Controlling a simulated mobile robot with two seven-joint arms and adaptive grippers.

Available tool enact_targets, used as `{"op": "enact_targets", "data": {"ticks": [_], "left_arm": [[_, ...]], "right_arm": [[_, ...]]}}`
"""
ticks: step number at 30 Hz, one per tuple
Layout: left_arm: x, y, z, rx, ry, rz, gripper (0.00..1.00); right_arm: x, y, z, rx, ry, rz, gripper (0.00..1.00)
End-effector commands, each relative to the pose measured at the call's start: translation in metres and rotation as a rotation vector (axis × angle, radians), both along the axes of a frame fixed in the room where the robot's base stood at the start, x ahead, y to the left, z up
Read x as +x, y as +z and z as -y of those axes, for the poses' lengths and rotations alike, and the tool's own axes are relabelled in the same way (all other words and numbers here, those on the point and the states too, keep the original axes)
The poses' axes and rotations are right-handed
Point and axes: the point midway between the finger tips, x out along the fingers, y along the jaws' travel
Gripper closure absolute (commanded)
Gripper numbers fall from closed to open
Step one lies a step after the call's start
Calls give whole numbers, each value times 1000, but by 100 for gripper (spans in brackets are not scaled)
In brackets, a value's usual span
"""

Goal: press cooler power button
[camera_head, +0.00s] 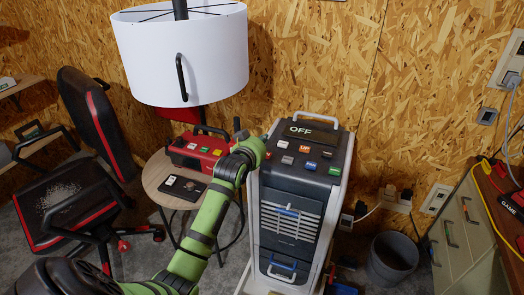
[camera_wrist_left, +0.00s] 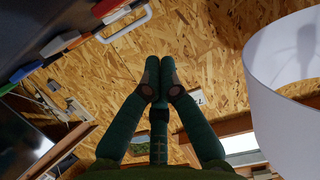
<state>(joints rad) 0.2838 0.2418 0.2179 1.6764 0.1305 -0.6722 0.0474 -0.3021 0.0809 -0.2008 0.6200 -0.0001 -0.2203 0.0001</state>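The cooler (camera_head: 291,220) is a tall dark and white unit with a sloping top panel. Its display (camera_head: 314,131) reads "OFF". Several coloured buttons sit below it, among them a white one (camera_head: 283,144), a blue one (camera_head: 311,166) and a green one (camera_head: 334,171). I cannot read which is the power button. My left gripper (camera_head: 262,142) is at the panel's left edge, beside the white button; contact cannot be told. In the left wrist view its fingertips (camera_wrist_left: 160,78) are together with nothing between them. Part of the cooler (camera_wrist_left: 60,18) shows at upper left there. My right gripper is not in view.
A round table (camera_head: 153,180) left of the cooler holds a red device (camera_head: 200,150) and a dark tablet (camera_head: 181,187). A white lamp shade (camera_head: 182,52) hangs above. A black chair (camera_head: 75,205) stands at left, a bin (camera_head: 392,260) at right.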

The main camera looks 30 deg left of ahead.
Motion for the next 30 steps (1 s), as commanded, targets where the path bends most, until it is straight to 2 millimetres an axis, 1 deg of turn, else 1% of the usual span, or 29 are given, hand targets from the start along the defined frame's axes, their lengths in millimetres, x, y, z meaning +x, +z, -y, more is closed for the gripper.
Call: {"op": "enact_targets", "data": {"ticks": [1, 3, 7, 11, 20, 25, 30], "left_arm": [[-3, -16, 1, -4, 0, -12, 100], [-3, -24, 1, -4, 0, -10, 100], [-3, -35, 1, -2, 0, -8, 100], [-3, -39, 1, -2, -1, -6, 100], [-3, -40, 1, -2, -1, -7, 100], [-3, -57, 1, -2, -1, -9, 100], [-3, -60, 1, -3, -1, -11, 100]], "right_arm": [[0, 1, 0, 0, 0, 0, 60], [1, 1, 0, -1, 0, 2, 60], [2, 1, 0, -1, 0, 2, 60], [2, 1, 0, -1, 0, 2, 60], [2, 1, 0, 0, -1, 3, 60], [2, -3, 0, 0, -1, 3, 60], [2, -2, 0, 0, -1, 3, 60]]}}
